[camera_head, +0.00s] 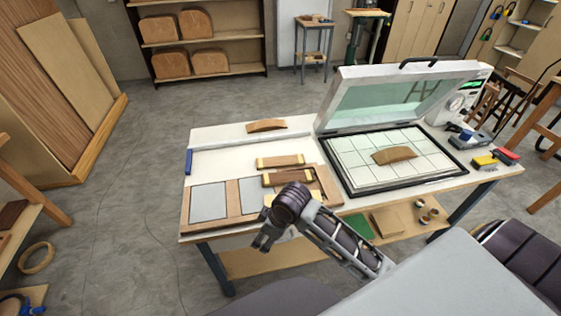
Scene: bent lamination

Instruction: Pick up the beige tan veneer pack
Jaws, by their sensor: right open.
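A tan veneer pack with pale ends (280,161) lies flat on the white worktable (225,143); it looks like the beige tan one. A darker brown pack with pale ends (284,178) lies just in front of it. Another pale-ended piece at the wooden tray is partly hidden behind my right arm, so I cannot tell what it is. My right gripper (262,241) is open, pointing down near the table's front edge, apart from the tan pack and in front of it. My left gripper is not in view.
A wooden tray with grey panels (208,203) is at the front left. A press with its lid raised (400,97) stands right, a curved wooden piece (394,155) on its gridded bed. Another curved piece (266,125) lies at the back. The white top at back left is mostly clear.

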